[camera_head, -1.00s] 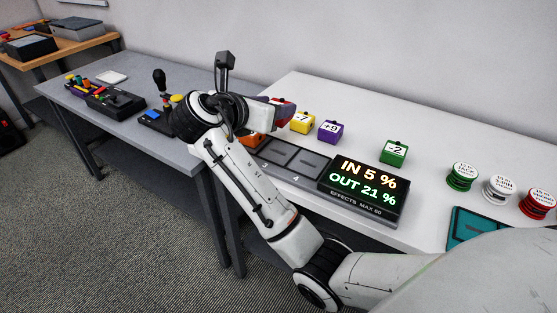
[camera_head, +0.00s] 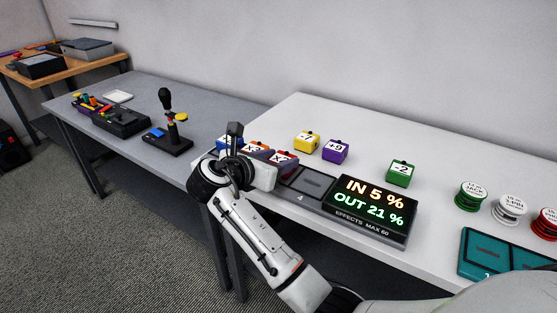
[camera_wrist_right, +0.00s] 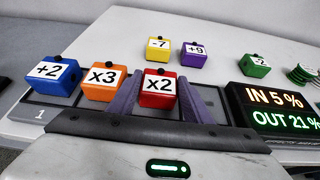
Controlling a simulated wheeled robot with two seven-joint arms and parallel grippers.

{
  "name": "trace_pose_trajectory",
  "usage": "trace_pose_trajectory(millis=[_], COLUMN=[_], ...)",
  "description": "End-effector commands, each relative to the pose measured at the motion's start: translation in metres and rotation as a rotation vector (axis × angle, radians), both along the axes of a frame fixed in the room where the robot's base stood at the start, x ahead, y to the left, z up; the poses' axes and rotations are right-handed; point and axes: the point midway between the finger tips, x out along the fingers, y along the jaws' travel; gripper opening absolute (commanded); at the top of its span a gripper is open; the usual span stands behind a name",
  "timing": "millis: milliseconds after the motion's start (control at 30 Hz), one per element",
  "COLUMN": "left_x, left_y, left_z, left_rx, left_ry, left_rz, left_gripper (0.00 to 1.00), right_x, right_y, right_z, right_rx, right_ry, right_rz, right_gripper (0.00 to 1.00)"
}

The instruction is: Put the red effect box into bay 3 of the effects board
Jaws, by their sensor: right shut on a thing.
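The red effect box (camera_head: 285,157), marked x2, is between the purple-grey fingers of my right gripper (camera_wrist_right: 159,88), which is shut on it. It shows upright in the right wrist view (camera_wrist_right: 160,99). It is at the bay 3 place of the effects board (camera_head: 317,181), right of the orange box (camera_wrist_right: 102,92) and left of the empty bay 4. Whether it touches the bay floor cannot be told. My right wrist hides part of the board in the head view. My left gripper is not in view.
The blue box (camera_wrist_right: 50,87) stands in bay 1, left of the orange one. Yellow (camera_head: 306,143), purple (camera_head: 335,151) and green (camera_head: 400,173) boxes stand behind on the white table. The display (camera_head: 370,208) stands right of bay 4. A joystick (camera_head: 167,125) is on the grey table.

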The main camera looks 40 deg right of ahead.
Motion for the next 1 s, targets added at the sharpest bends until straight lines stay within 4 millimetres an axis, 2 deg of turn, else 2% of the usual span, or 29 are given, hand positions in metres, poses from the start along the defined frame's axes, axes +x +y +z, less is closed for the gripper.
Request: trace_pose_trajectory(millis=[200,233,333,700,867,1000], left_x=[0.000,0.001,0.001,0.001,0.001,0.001], left_y=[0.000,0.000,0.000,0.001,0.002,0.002], left_z=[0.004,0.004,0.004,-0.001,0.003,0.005], left_rx=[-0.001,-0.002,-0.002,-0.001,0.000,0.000], left_ry=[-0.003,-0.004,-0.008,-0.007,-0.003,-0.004], left_rz=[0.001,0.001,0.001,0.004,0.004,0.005], left_gripper=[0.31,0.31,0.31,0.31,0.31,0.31], right_x=[0.000,0.000,0.000,0.000,-0.008,-0.019], right_y=[0.000,0.000,0.000,0.001,0.021,0.048], right_z=[0.000,-0.002,-0.002,0.001,0.010,0.023], right_rx=[-0.001,0.000,0.000,0.001,0.003,0.003], right_ry=[0.000,0.001,0.000,-0.002,-0.002,-0.002], right_rz=[0.000,0.000,0.000,0.001,0.003,0.003], right_gripper=[0.19,0.47,0.64,0.64,0.64,0.64])
